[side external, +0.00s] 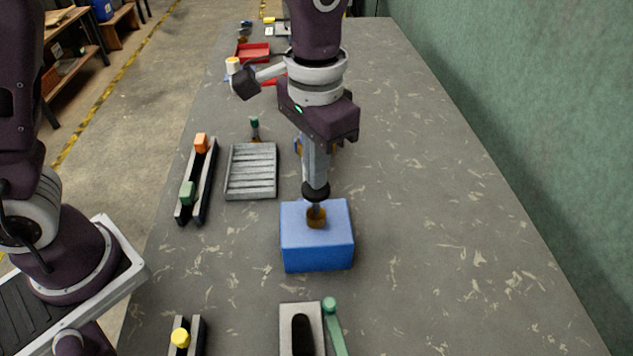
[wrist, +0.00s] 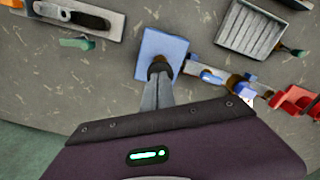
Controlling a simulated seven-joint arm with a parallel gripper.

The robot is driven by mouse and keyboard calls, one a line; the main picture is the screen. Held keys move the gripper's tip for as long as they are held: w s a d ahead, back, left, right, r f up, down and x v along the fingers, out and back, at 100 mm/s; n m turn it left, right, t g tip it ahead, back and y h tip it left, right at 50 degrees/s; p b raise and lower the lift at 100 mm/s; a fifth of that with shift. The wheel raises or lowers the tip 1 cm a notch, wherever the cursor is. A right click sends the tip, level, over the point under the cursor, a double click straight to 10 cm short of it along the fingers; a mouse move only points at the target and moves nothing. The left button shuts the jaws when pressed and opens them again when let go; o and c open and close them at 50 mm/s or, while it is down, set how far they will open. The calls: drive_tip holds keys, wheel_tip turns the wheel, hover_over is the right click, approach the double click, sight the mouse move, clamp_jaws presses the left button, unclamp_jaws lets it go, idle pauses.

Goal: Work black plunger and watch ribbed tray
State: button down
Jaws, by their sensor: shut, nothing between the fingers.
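The black plunger knob (side external: 316,191) stands upright on a stem above a brass collar (side external: 316,218) on top of a blue box (side external: 318,252). My gripper (side external: 316,178) points down right over the knob, its fingers shut with nothing between them. The fingertips appear to touch the knob's top or sit just above it. In the wrist view the fingers (wrist: 159,84) partly cover the knob (wrist: 159,66), with the blue box (wrist: 150,48) beyond. The grey ribbed tray (side external: 251,172) lies left of and behind the box and looks empty. It also shows in the wrist view (wrist: 250,28).
A slider rail with orange (side external: 201,143) and green (side external: 187,192) blocks stands left of the tray. A green-topped lever (side external: 254,128) stands behind it. A slotted plate (side external: 302,335) and a green handle (side external: 331,310) are in front. The table's right side is clear.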

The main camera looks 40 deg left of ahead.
drive_tip(key=shift+f, duration=1.75)
drive_tip(key=shift+r, duration=3.8)
drive_tip(key=shift+f, duration=1.45)
drive_tip(key=shift+f, duration=2.35)
drive_tip(key=shift+r, duration=3.8)
